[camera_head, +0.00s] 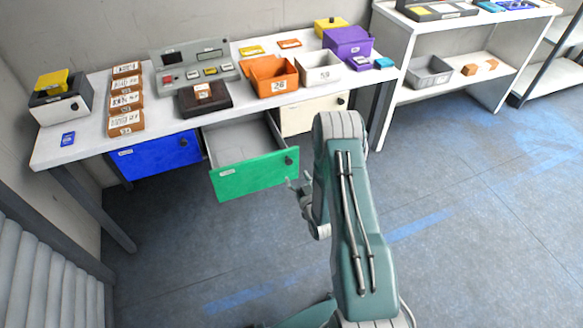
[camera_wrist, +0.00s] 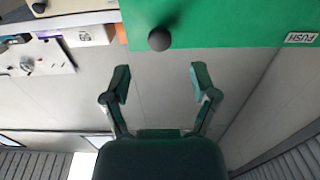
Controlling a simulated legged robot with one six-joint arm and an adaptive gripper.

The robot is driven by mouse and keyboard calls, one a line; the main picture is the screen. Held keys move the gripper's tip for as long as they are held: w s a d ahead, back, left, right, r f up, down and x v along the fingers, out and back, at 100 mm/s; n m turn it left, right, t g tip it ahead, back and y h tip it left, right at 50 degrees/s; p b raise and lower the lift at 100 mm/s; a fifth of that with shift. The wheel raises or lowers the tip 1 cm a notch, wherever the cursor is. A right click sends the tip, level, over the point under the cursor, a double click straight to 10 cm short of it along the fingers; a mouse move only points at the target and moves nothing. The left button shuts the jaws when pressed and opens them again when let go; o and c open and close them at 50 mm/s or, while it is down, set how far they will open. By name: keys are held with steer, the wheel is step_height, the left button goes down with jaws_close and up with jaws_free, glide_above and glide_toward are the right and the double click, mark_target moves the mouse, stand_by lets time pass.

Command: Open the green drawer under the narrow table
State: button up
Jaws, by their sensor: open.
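The green drawer (camera_head: 238,179) under the narrow table (camera_head: 80,146) is pulled out, and its grey inside shows empty in the head view. Its dark round knob (camera_head: 289,161) is at the right of the front. My gripper (camera_head: 296,183) is just right of the drawer front, near the knob, partly hidden by my arm. In the wrist view the green front (camera_wrist: 225,22) and the knob (camera_wrist: 159,39) are at the top. My gripper (camera_wrist: 160,80) is open there, its fingers apart and empty, with the knob beyond the fingertips and not between them.
A blue drawer (camera_head: 155,157) on the left and a cream drawer (camera_head: 312,113) on the right are under the same table. Boxes, bins and a grey panel (camera_head: 196,65) stand on top. A white shelf (camera_head: 395,75) is at the right. The floor in front is clear.

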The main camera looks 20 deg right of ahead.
steer(key=s, duration=0.4)
steer(key=shift+s, duration=0.3)
steer(key=w+r+n+g, duration=0.1)
steer(key=w+r+g, duration=0.35)
steer(key=r, duration=0.75)
steer(key=s+a+r+g+h, duration=0.1)
steer(key=a+r+g, duration=0.15)
steer(key=r, duration=0.95)
steer(key=s+a+r+g, duration=0.1)
steer(key=s+a+r, duration=0.2)
steer(key=s, duration=0.6)
steer(key=s+a+r+g, duration=0.2)
steer(key=s+r, duration=0.4)
steer(key=s, duration=0.4)
steer(key=s+a+r+m+g+y, duration=0.1)
steer(key=s+a+r+g, duration=0.1)
steer(key=s, duration=0.8)
step_height(320, 180, up, 3)
steer(key=shift+a+f, duration=0.15)
steer(key=shift+a, duration=0.65)
